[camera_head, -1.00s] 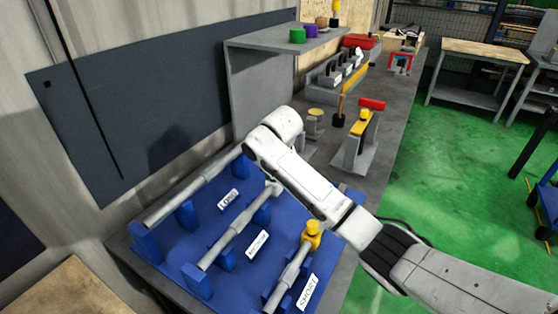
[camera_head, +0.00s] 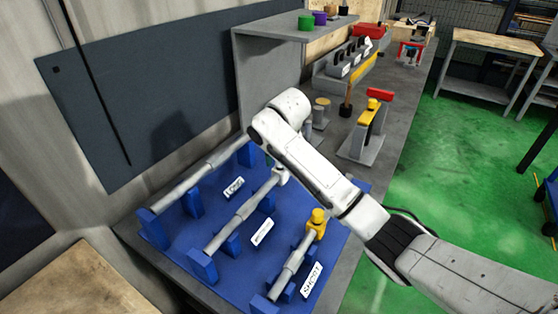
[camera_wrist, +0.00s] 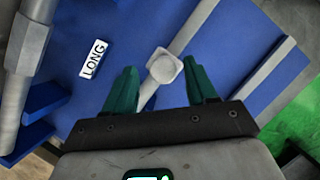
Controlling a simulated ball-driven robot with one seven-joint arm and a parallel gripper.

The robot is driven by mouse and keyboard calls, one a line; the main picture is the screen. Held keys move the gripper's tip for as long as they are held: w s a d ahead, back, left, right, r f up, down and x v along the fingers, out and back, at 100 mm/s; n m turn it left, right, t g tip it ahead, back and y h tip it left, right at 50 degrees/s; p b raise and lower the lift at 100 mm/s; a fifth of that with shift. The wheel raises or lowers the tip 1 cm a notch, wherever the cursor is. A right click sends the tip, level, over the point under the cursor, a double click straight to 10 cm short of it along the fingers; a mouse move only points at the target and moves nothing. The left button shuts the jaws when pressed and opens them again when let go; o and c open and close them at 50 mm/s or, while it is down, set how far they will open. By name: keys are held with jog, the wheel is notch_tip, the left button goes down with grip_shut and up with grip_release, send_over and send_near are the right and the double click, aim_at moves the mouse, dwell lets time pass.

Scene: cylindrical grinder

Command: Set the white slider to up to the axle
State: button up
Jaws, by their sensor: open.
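The white slider (camera_wrist: 165,66) is a square knob on the middle axle (camera_wrist: 190,28) in the wrist view. In the head view a white piece (camera_head: 281,175) shows at the far end of that axle (camera_head: 232,222), partly behind my arm. My gripper (camera_wrist: 162,70) is open, with one green finger on either side of the white slider in the wrist picture. The slider is not visibly gripped; the depth between it and the fingertips is hard to tell. My arm hides the gripper in the head view.
A blue board (camera_head: 190,250) holds the axles on blue supports. A yellow slider (camera_head: 318,222) sits on the short axle (camera_head: 292,262). The long axle (camera_head: 190,183) lies to the left. A grey shelf (camera_head: 270,80) and a yellow-topped stand (camera_head: 366,135) are beyond.

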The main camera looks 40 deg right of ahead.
jog(key=v, duration=0.9)
jog(key=shift+b, duration=0.3)
jog(key=shift+f, duration=0.1)
